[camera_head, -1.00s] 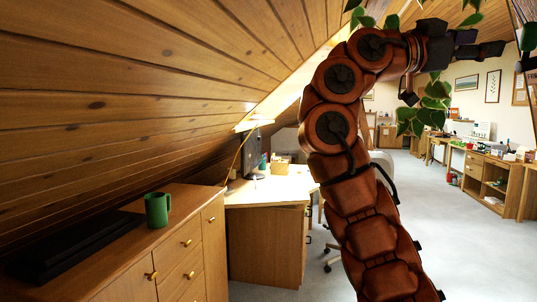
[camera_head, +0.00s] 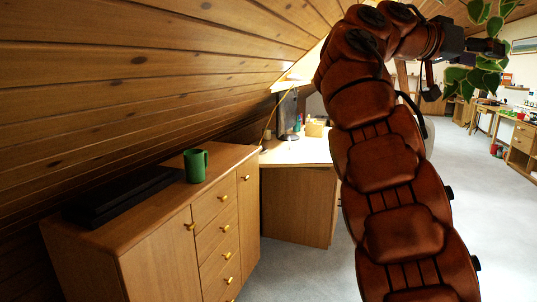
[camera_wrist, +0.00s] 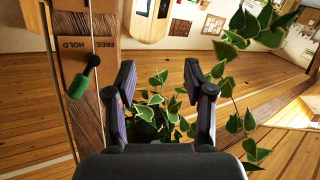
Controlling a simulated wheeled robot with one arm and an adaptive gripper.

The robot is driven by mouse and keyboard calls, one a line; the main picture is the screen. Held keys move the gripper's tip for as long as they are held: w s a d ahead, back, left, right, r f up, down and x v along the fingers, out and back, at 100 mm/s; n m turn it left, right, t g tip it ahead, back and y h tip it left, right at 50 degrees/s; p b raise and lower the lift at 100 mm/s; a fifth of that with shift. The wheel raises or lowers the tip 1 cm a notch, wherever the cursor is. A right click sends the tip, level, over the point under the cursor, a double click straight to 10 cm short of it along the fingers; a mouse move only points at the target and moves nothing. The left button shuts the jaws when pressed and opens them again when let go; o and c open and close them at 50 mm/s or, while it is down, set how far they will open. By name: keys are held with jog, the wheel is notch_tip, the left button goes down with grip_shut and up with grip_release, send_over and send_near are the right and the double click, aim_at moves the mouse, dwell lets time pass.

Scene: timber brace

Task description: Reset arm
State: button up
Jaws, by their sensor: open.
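My gripper (camera_wrist: 158,82) is open in the wrist view, with its two dark fingers apart and nothing held between them. Green leaves of a plant (camera_wrist: 160,108) show behind and between the fingers. In the head view my arm rises on the right and bends at the top, and my gripper (camera_head: 480,47) points right near the plant's leaves (camera_head: 482,75). A timber post (camera_wrist: 78,70) marked FREE and HOLD stands left of the fingers in the wrist view. A green-handled lever (camera_wrist: 82,80) is on it, apart from the fingers.
A wooden cabinet (camera_head: 150,235) at the left bears a green mug (camera_head: 195,165) and a flat black case (camera_head: 125,195). A desk (camera_head: 297,200) with a monitor (camera_head: 288,115) stands behind. The sloped plank ceiling (camera_head: 140,70) is low at left. Grey floor (camera_head: 500,210) is open at right.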

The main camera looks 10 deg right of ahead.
jog(key=a+f+n+t+y, duration=0.1)
jog(key=a+f+n+y, duration=0.25)
jog(key=f, duration=0.75)
jog(key=a+f+n+t+y, duration=0.1)
jog(key=a+f+n+y, duration=0.2)
jog(key=f, duration=0.8)
jog(key=s+a+f+n+y, duration=0.2)
jog(key=s+a+f+n, duration=0.15)
jog(key=a+f, duration=0.4)
jog(key=s+a+f+n+y, duration=0.2)
jog(key=s+a+f+y, duration=0.15)
jog(key=f, duration=0.65)
jog(key=s+a+f+n+g+y, duration=0.3)
jog(key=s+a+f+n+y, duration=0.1)
jog(key=s+a+f, duration=1.3)
notch_tip(320, 180, up, 17)
jog(key=a+t+p, duration=0.1)
jog(key=p, duration=1.4)
jog(key=shift+w+r+y, duration=0.2)
jog(key=shift+w+y, duration=0.1)
jog(key=shift+w, duration=0.05)
jog(key=shift+a, duration=0.1)
